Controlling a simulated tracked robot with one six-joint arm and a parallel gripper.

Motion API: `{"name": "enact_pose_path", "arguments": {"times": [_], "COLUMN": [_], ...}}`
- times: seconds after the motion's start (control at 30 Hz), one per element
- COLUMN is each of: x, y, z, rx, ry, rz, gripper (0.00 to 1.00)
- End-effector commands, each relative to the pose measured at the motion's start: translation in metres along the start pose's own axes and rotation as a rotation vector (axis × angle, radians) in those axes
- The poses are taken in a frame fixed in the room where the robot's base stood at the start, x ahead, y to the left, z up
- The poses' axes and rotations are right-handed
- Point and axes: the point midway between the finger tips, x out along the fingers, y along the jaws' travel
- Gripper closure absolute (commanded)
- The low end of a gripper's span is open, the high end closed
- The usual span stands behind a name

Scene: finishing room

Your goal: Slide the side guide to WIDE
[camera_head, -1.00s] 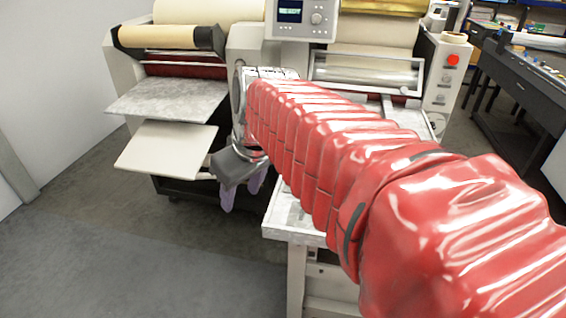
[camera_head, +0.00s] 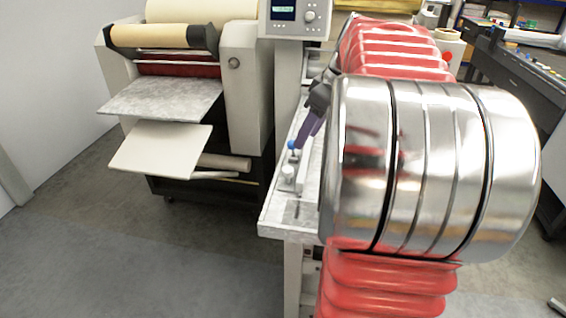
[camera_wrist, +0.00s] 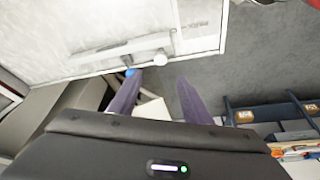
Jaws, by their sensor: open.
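My gripper (camera_head: 304,138) is above the left edge of the machine's pale bed (camera_head: 273,222), its purple fingers pointing down. In the wrist view the fingers of my gripper (camera_wrist: 158,84) are spread, with nothing seen between them. A small blue knob (camera_head: 291,145) stands at the bed's left side, close to the fingertips; it also shows in the wrist view (camera_wrist: 130,72) by the left fingertip. I cannot tell whether they touch. A long pale bar, seemingly the side guide (camera_wrist: 100,51), lies on the bed near a white round knob (camera_wrist: 160,58). No WIDE mark is readable.
A control box (camera_head: 296,18) stands above the bed at the back. Left of the bed is another machine with a grey sheet tray (camera_head: 160,97) and a cream tray (camera_head: 160,150). My arm hides the bed's right side. Floor at front left is clear.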

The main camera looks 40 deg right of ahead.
Motion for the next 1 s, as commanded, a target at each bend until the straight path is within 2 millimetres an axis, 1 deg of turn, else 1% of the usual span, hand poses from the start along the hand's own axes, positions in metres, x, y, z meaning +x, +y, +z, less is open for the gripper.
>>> {"name": "enact_pose_path", "arguments": {"times": [0.23,0.37,0.47,1.0], "x": [0.003,0.013,0.024,0.107], "y": [-0.001,-0.001,-0.002,-0.002], "z": [0.000,0.000,-0.001,-0.001], "rx": [0.000,0.000,-0.001,0.000], "ry": [0.000,-0.001,-0.002,-0.002], "rz": [0.000,-0.003,-0.003,-0.004], "gripper": [0.56,0.56,0.56,0.56]}}
